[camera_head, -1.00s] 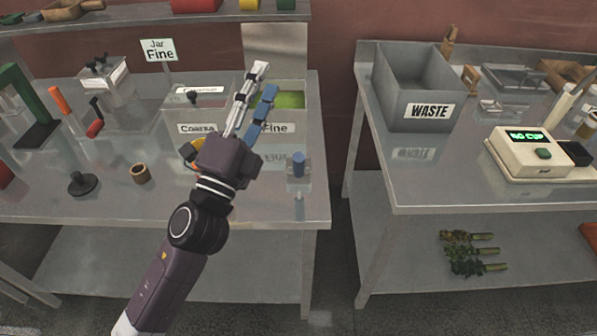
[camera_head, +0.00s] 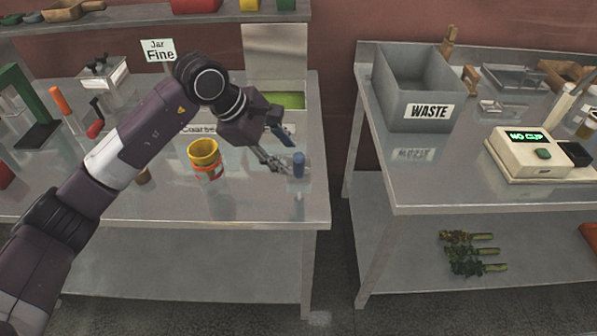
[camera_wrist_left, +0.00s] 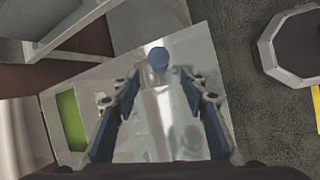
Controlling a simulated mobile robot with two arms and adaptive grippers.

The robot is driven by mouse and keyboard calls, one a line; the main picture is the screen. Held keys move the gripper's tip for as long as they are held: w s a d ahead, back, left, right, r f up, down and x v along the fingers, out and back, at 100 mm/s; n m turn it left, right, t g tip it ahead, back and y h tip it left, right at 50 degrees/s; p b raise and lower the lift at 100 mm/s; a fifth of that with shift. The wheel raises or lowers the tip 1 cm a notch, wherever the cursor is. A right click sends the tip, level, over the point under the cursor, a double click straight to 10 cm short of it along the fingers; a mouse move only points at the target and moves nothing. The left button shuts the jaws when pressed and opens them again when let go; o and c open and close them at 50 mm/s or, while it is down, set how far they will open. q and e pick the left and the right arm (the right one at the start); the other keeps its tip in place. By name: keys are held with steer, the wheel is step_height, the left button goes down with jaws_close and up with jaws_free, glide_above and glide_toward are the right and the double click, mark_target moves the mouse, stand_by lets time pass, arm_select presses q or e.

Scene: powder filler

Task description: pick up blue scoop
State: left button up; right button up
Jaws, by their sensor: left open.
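The blue scoop (camera_head: 299,166) shows as an upright blue handle near the right front corner of the left table, at a small clear holder. Its lower part is hard to make out. In the left wrist view the scoop's blue round end (camera_wrist_left: 158,59) lies ahead of the fingertips, roughly centred between them. My left gripper (camera_head: 281,151) is open and empty, just left of the handle and close to it. The open fingers also show in the left wrist view (camera_wrist_left: 158,88). My right gripper is not in view.
A yellow cup in an orange-red holder (camera_head: 205,160) stands left of the gripper. Behind is the bin with green contents (camera_head: 290,100). A floor gap separates this table from the one with the grey WASTE bin (camera_head: 400,105) and scale (camera_head: 530,150).

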mark_target(299, 177)
arm_select(q)
steer(key=p+x, duration=0.3)
steer(key=x, duration=0.3)
steer(key=shift+d, duration=0.25)
steer(key=shift+w+d+f, duration=0.15)
steer(key=shift+d+f, duration=0.05)
steer(key=shift+f, duration=0.35)
steer(key=c, duration=1)
jaws_close()
